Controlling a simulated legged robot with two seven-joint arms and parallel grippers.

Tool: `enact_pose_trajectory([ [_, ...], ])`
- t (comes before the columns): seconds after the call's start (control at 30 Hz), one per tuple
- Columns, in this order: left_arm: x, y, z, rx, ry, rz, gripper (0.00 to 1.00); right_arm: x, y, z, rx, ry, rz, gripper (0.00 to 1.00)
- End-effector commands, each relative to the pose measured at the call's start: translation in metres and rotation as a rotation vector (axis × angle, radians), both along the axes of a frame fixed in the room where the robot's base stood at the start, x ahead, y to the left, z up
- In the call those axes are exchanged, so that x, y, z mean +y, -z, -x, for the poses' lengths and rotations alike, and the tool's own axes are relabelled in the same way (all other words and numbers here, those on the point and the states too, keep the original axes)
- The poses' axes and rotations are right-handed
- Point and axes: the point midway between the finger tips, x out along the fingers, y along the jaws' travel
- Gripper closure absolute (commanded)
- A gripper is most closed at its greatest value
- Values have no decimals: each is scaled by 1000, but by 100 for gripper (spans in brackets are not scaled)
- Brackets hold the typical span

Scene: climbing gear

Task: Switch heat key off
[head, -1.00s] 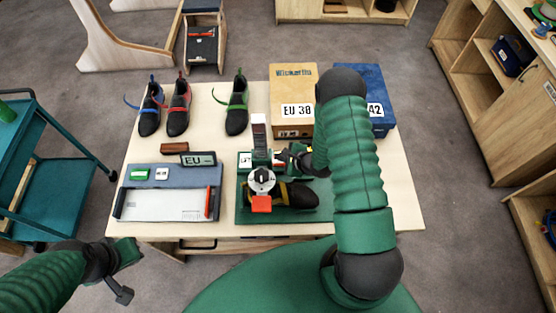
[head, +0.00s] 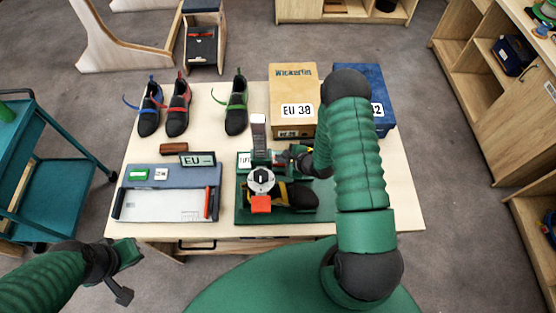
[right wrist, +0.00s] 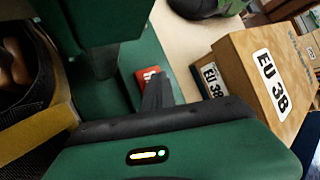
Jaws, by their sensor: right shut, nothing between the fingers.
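A small red key (right wrist: 148,75) with white lettering, apparently the heat key, sits on the green stretching device (right wrist: 105,95) in the right wrist view. It shows as a red patch (head: 279,158) in the head view. My right gripper (head: 291,158) is shut and empty, just right of this patch. In the right wrist view its dark fingers (right wrist: 158,92) overlap the key's lower edge; I cannot tell whether they touch it. The key's lower part is hidden, and its on or off position cannot be read. My left gripper (head: 124,272) hangs off the table's front left, its opening unclear.
A dark shoe (head: 302,196) with a yellow band lies on the device, beside a dial (head: 261,181) and orange-red block (head: 261,204). A tan EU 38 box (head: 293,82) and blue box (head: 371,82) stand behind. A foot-measuring tray (head: 165,203) lies left. The table's right side is clear.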

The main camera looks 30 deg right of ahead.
Motion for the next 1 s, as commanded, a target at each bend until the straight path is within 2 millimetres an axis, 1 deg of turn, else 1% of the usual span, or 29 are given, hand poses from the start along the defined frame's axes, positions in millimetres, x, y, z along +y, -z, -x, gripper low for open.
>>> enact_pose_trajectory([
  [0.03, 0, -5, 0, 0, 0, 0, 100, 0, -5, 0, 0, 1, -1, 100],
  [0.13, 0, -11, 0, 0, 0, 0, 100, 1, -11, 0, 2, 1, -1, 100],
  [0.37, 0, -10, 0, 0, 0, 0, 100, 2, -10, 0, 1, -1, 0, 100],
  [0.47, 0, -12, 0, 0, 0, 0, 100, 2, -13, 0, 1, -1, 0, 100],
  [0.57, 0, -21, 0, 0, 0, 0, 100, 1, -23, 0, 0, 1, -1, 100],
  [0.9, 0, -59, 0, 0, 0, 0, 100, 1, -65, 0, -1, 2, -1, 100],
  [1.0, 0, -65, 0, 0, 0, 0, 100, 1, -72, 0, 1, 1, 0, 100],
])
